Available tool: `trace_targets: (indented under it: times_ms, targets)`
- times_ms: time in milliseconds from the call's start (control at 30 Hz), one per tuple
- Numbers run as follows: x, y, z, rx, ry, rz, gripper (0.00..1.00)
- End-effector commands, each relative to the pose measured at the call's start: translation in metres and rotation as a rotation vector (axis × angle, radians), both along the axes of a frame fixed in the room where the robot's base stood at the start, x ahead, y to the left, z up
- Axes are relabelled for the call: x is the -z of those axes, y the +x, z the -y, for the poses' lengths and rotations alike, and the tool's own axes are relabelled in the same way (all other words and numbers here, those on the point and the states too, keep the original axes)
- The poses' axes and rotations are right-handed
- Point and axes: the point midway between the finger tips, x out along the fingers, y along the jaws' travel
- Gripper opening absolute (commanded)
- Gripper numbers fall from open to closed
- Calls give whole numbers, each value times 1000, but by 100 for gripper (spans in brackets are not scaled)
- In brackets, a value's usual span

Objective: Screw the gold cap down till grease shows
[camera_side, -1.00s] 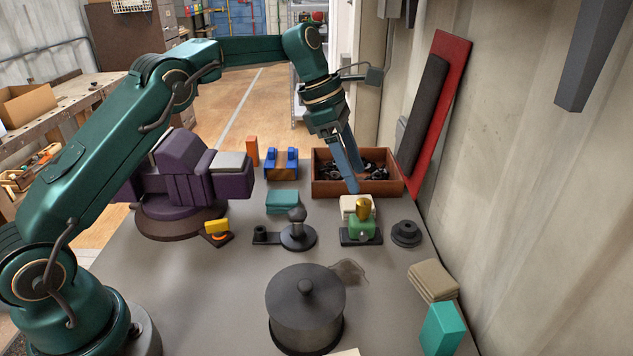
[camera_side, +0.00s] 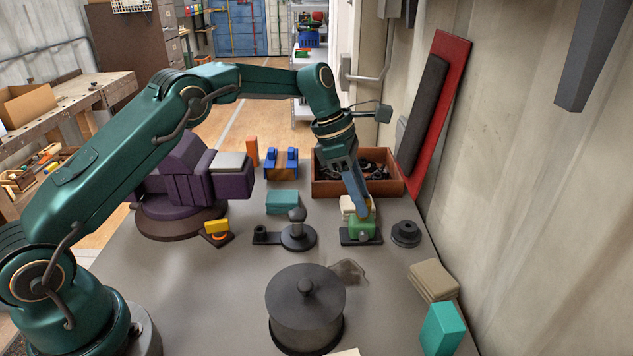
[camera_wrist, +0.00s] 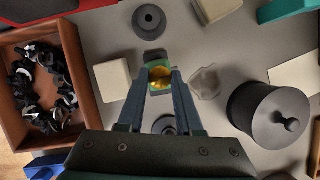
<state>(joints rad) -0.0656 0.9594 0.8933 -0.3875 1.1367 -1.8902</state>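The gold cap (camera_wrist: 161,80) sits on top of a green block-shaped body (camera_side: 362,230) with a round pale disc on its front. The green body stands on a black base plate (camera_side: 347,240). My gripper (camera_wrist: 162,73) is down at the cap, with one blue-grey finger on each side of it. In the side view my gripper (camera_side: 363,212) hides most of the cap, and only a gold sliver shows. I cannot tell whether the fingers press on the cap or stand just clear of it. I see no grease at the cap.
A brown bin (camera_side: 330,188) of black parts stands behind. A black ring-shaped piece (camera_side: 406,233) is close on the right, a post on a round base (camera_side: 298,238) on the left. A lidded dark pot (camera_side: 305,305) stands in front. A cream block (camera_wrist: 112,79) is close behind the green body.

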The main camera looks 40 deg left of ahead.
Motion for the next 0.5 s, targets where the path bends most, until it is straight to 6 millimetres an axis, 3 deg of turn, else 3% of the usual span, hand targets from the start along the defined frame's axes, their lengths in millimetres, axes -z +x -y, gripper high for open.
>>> trace_targets:
  times_ms: [500]
  targets:
    - [-1, 1, 0, 126, -1, 0, 0]
